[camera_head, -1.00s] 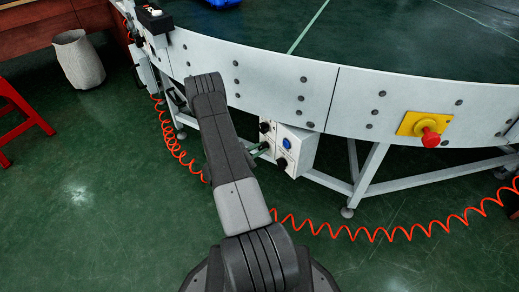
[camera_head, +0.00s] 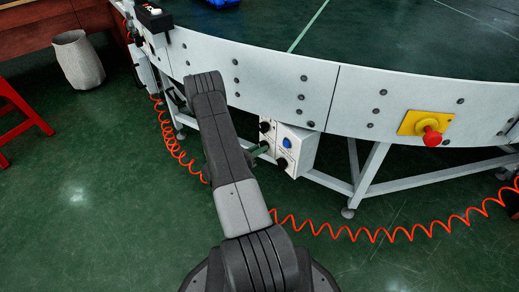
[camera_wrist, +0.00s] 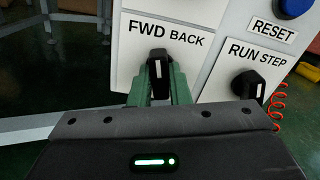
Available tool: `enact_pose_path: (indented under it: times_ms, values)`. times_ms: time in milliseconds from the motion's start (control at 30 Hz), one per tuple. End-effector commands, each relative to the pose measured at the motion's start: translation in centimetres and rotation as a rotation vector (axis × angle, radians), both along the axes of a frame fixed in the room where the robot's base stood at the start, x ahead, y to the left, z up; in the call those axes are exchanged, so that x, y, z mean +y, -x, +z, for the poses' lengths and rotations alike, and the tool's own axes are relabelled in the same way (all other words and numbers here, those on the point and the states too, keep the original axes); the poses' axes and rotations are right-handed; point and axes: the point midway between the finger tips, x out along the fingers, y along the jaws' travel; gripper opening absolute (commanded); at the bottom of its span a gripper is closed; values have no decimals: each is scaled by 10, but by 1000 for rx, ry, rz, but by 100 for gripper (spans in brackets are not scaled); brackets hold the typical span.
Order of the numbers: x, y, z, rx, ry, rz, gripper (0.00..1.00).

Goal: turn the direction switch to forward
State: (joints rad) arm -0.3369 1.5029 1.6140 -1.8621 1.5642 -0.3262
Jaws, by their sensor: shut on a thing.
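The direction switch (camera_wrist: 158,72) is a black knob with a white mark, below the FWD BACK label (camera_wrist: 165,34) on a white panel. Its mark stands near upright in the wrist view. My gripper (camera_wrist: 160,84) has one green finger on each side of the knob and is shut on it. In the head view my gripper (camera_head: 260,149) reaches the control box (camera_head: 303,151) under the conveyor. My arm partly covers that spot, and the switch cannot be made out clearly there.
A RUN STEP knob (camera_wrist: 249,86) and a blue RESET button (camera_wrist: 293,7) sit right of the switch. The conveyor's side wall (camera_head: 285,88) overhangs the box. A red emergency button (camera_head: 432,138) is at the right. An orange coiled hose (camera_head: 375,236) runs low across the floor.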

Motion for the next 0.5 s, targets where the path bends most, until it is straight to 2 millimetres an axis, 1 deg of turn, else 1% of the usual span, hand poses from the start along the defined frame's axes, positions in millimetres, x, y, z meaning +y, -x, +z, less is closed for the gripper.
enact_pose_path:
  times_ms: [200,500]
  values:
    - [0,1,-1,109,76,0,0]
    - [0,1,-1,183,130,0,0]
